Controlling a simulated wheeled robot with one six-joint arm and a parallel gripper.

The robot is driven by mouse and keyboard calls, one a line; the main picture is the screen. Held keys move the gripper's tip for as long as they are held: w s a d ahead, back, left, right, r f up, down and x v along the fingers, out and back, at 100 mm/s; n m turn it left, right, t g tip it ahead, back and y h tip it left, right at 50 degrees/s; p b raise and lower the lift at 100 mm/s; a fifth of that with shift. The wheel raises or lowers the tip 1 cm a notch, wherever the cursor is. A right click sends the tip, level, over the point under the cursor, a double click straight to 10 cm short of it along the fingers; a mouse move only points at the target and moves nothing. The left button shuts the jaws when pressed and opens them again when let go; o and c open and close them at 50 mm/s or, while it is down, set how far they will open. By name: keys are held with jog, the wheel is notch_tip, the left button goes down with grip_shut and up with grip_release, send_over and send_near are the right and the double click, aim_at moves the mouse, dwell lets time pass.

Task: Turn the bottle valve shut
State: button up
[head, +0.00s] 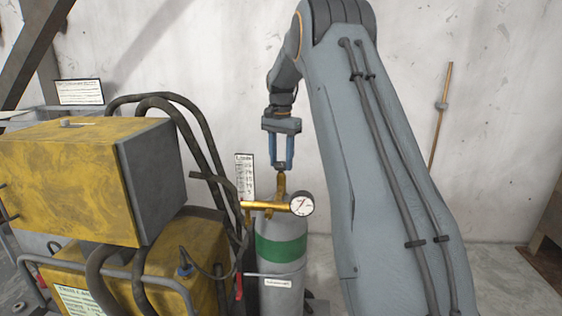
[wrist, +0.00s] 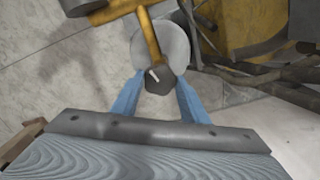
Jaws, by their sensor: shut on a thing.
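The grey gas bottle (head: 283,271) with a green band stands upright beside the yellow machine. A brass valve body (head: 282,187) rises from its top, with a brass regulator (head: 262,206) and a round gauge (head: 302,204) attached. My gripper (head: 281,164) points straight down over the bottle, its blue fingers closed on the small dark valve knob (head: 281,167) at the top of the valve. In the wrist view, my gripper (wrist: 160,84) has a finger on each side of the dark knob (wrist: 159,82), which bears a pale mark. The brass fitting (wrist: 150,38) shows beyond it.
The yellow machine (head: 70,170) with a grey side fills the left, and dark hoses (head: 185,115) loop from it close to the bottle. A white label board (head: 245,175) stands just behind the bottle. A thin rod (head: 440,115) leans on the pale wall at right.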

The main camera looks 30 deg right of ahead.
aim_at(281, 163)
jog(key=shift+w+r+m, duration=0.1)
jog(key=shift+r+m, duration=0.05)
jog(key=shift+m, duration=1.65)
jog(key=o, duration=1)
notch_tip(281, 163, up, 8)
jog(key=b, duration=0.2)
jog(key=shift+b, duration=0.4)
